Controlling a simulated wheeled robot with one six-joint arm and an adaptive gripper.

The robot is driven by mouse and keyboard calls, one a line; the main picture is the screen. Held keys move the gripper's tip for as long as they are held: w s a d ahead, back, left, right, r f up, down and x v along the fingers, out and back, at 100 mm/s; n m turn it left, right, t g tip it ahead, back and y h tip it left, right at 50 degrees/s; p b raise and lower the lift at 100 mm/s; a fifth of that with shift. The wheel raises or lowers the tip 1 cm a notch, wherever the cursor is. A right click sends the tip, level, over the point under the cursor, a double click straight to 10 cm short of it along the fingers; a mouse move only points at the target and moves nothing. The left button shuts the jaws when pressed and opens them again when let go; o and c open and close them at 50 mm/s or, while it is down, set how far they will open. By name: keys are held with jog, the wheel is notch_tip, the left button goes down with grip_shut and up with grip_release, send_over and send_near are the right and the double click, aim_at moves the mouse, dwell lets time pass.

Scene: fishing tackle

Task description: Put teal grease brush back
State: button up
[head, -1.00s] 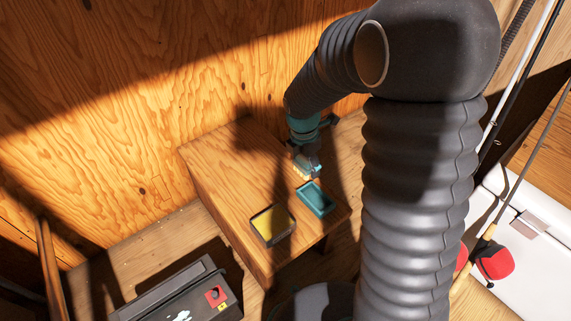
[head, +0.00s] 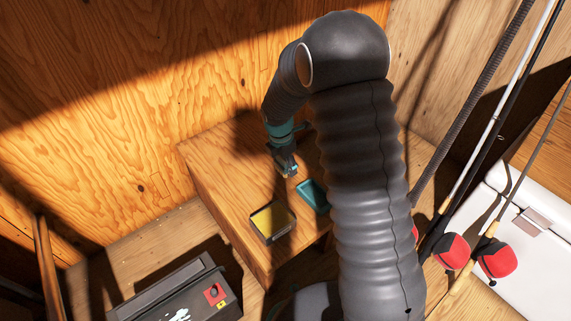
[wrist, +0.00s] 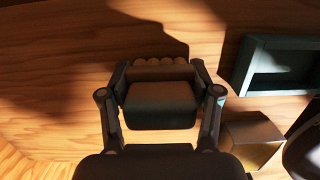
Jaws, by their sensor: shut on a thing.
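My gripper (head: 287,168) is above the wooden table. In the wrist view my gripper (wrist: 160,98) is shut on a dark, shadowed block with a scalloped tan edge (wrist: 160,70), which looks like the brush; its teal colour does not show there. In the head view only a small pale part of the brush (head: 292,173) shows under the fingers. A teal open tray (head: 313,196) lies on the table just right of and below my gripper. It also shows at the upper right of the wrist view (wrist: 243,66), apart from the held brush.
A dark-rimmed yellow tray (head: 270,220) is near the table's front edge. The left part of the wooden table (head: 222,165) is bare. A dark toolbox (head: 180,290) is on the floor at lower left. Fishing rods with red-and-black reels (head: 497,258) and a white cooler (head: 535,225) are at right.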

jog(key=shift+f, duration=0.15)
jog(key=o, duration=1)
jog(key=r, duration=0.4)
jog(key=r+p, duration=0.1)
jog(key=r, duration=0.3)
jog(key=s+a+r, duration=0.1)
jog(key=r, duration=0.3)
jog(key=shift+r+p, duration=0.25)
jog(key=shift+p, duration=0.05)
jog(key=s+d+r+m+t+y, duration=0.1)
jog(key=s+d+r+m+t, duration=0.1)
jog(key=s+d+r+m, duration=0.5)
jog(key=s+d+r+m+t, duration=0.1)
jog(key=s+d+r+m, duration=0.2)
jog(key=s+r+m, duration=0.7)
jog(key=s+d+m+t, duration=0.1)
jog(key=s+d+m, duration=0.1)
jog(key=s+m, duration=0.5)
jog(key=shift+s+d+m+t, duration=0.3)
jog(key=shift+s+m+t, duration=0.1)
jog(key=shift+s, duration=1.85)
